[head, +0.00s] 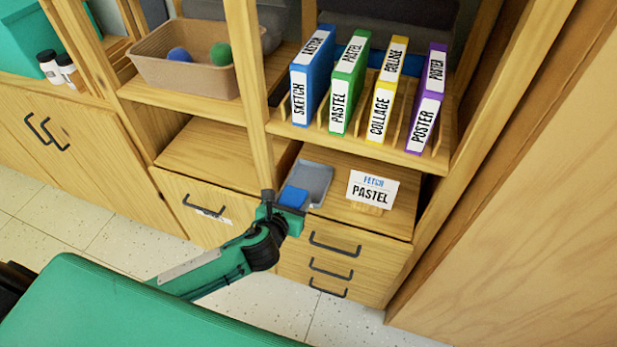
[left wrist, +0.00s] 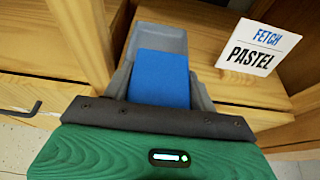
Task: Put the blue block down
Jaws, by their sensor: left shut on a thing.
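The blue block (head: 293,197) is held in my left gripper (head: 281,207), at the front edge of the lower cabinet top. A grey tray (head: 316,181) lies on the cabinet top just behind the block. In the left wrist view the block overlaps the grey tray (left wrist: 160,38); I cannot tell whether they touch. My right gripper is not in view.
A white card reading "FETCH PASTEL" (head: 372,188) stands right of the tray. A wooden post (head: 250,90) rises left of it. Labelled binders (head: 347,82) stand on the shelf above. A tan basket (head: 190,72) with two balls sits on the left shelf. Drawers (head: 330,262) are below.

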